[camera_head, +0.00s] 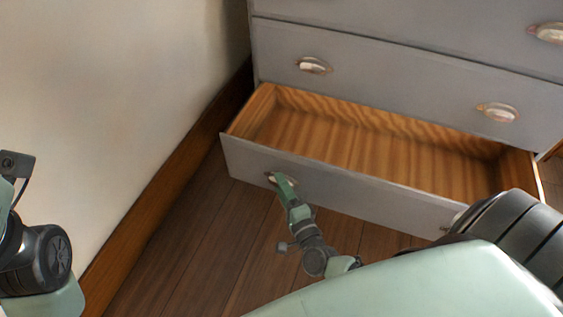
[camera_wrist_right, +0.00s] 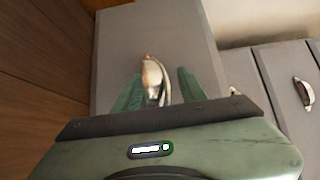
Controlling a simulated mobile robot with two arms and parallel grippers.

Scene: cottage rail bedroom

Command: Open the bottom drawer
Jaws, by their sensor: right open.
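The bottom drawer (camera_head: 330,190) of the grey dresser is pulled well out, and its empty wooden inside shows. Its left cup handle (camera_head: 271,178) is at my right gripper (camera_head: 283,182). In the right wrist view the metal handle (camera_wrist_right: 153,78) stands between the two green fingers of my right gripper (camera_wrist_right: 160,88), which are apart on either side of it. The drawer's right handle (camera_head: 452,219) is partly hidden by my right arm. My left gripper is not in view; only part of my left arm shows at the left edge.
The closed drawer above (camera_head: 400,85) has two cup handles. A pale wall (camera_head: 110,100) with a wooden baseboard (camera_head: 165,175) runs along the left. Bare wooden floor (camera_head: 190,235) lies in front of the drawer, between baseboard and my right arm.

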